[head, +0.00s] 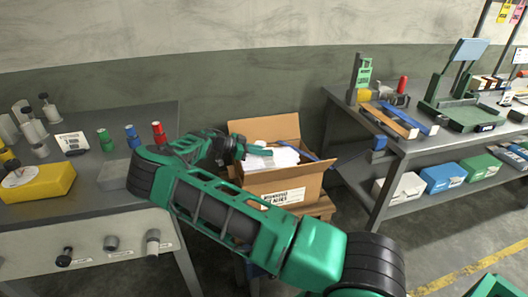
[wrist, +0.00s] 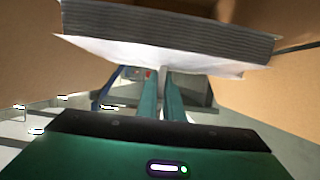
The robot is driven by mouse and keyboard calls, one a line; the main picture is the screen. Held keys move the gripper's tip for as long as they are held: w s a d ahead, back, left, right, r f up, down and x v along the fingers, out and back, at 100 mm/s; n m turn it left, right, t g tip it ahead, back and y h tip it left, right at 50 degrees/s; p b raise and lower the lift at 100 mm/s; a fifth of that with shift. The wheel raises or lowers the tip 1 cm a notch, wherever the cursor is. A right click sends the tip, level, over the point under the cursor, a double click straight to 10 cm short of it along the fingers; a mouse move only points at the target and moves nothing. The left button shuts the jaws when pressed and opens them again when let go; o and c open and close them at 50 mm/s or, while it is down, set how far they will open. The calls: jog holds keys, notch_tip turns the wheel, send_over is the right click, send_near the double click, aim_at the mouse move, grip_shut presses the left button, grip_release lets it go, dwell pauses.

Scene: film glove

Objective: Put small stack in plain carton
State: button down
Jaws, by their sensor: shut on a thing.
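The plain brown carton (head: 286,186) stands open on a low wooden stand, its flaps up and a printed label on its front. My gripper (head: 240,153) reaches into the carton's mouth from the left. In the wrist view my green fingers (wrist: 161,92) are close together and shut on the small stack (wrist: 165,32), a grey-edged pile with a white sheet below it. White sheets (head: 272,157) show at the fingertips inside the carton's opening in the head view. Brown carton walls flank the stack in the wrist view. Whether the stack touches the carton's bottom is hidden.
A left bench (head: 112,186) holds green, blue and red spools and a yellow block. A right bench (head: 437,132) holds tools and a green fixture, with several small boxes on its lower shelf. A grey wall stands close behind the carton.

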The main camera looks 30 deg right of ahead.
aim_at(265, 160)
jog(key=shift+s+f, duration=0.1)
jog(key=shift+f, duration=1.9)
jog(key=c, duration=1.8)
grip_release()
jog(key=shift+f, duration=0.15)
jog(key=shift+a, duration=0.1)
